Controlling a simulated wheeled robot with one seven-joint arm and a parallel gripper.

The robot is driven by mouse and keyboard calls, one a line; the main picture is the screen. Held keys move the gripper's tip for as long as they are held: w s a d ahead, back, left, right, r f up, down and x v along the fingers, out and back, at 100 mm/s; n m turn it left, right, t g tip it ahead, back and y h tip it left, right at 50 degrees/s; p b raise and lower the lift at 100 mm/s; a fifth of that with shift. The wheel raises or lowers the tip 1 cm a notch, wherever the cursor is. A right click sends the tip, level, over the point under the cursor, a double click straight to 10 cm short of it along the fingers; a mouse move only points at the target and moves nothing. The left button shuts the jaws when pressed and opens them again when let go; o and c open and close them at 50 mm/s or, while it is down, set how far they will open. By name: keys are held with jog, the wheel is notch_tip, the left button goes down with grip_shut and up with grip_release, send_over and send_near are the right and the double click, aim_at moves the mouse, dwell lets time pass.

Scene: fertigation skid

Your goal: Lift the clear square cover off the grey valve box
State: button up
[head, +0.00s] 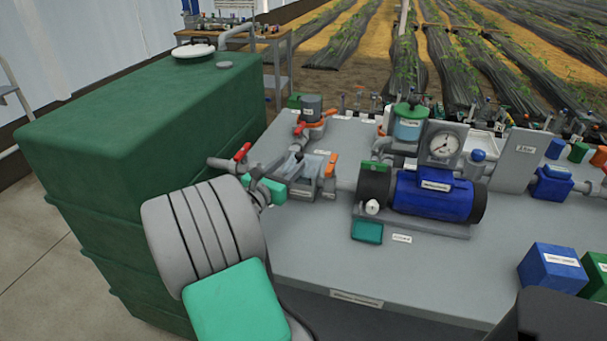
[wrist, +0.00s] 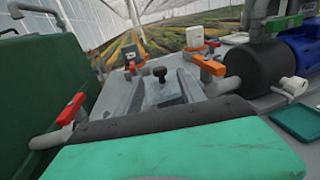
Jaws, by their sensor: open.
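The grey valve box (head: 312,188) sits on the skid between a red-handled valve and an orange-handled valve. Its clear square cover (wrist: 166,92) with a small black knob (wrist: 160,72) shows in the middle of the wrist view. The cover appears to be in place on the box, partly hidden. My gripper (head: 290,168) is open just in front of the box in the head view. In the wrist view my gripper (wrist: 160,80) has a grey finger on each side of the knob's line. Whether the fingers touch the cover cannot be told.
The red valve handle (head: 241,152) stands close left, beside the green tank (head: 150,110). The orange handle (head: 331,165) stands close right. A blue pump motor (head: 435,197) is farther right.

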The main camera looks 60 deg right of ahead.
aim_at(297, 156)
jog(key=d, duration=0.7)
jog(key=shift+s+d, duration=0.1)
jog(key=shift+s, duration=0.05)
grip_shut()
